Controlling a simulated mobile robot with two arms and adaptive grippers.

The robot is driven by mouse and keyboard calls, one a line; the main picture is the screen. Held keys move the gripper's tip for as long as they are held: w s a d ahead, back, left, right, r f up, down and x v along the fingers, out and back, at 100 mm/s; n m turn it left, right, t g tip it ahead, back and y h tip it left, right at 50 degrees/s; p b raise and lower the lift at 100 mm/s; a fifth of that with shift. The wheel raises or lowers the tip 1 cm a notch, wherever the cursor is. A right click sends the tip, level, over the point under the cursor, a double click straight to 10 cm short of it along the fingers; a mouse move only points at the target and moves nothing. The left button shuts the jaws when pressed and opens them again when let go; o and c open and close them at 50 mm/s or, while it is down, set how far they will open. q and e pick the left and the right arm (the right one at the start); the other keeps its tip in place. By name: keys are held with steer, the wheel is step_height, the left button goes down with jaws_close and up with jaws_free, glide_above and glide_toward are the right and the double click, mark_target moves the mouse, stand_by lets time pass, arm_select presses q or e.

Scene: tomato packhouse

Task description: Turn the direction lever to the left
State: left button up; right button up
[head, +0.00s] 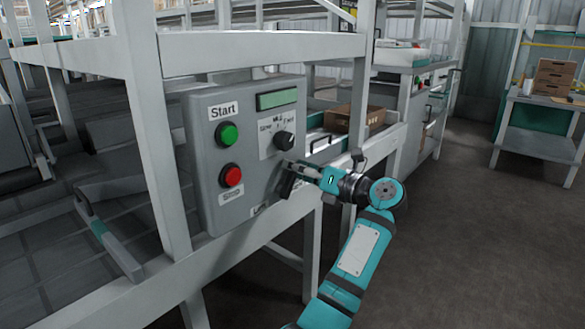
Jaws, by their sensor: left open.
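A grey control box (205,160) is mounted on the metal frame. The direction lever (287,187) looks like the dark handle low on the right of its face; my gripper partly covers it, and its exact angle is hard to tell. Labels, too small to read fully, sit below it. My left gripper (289,170) comes in from the right with its fingers open at the lever, just above the handle's lower end; whether they touch it cannot be told. My right gripper is not in view.
The box also carries a green button (228,134) under a Start label, a red button (231,175), a display (277,99) and a black knob (284,140) just above my gripper. A frame post (150,140) stands left of the box. Open floor (460,230) lies to the right.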

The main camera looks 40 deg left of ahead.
arm_select(q)
jaws_close()
stand_by(0.5)
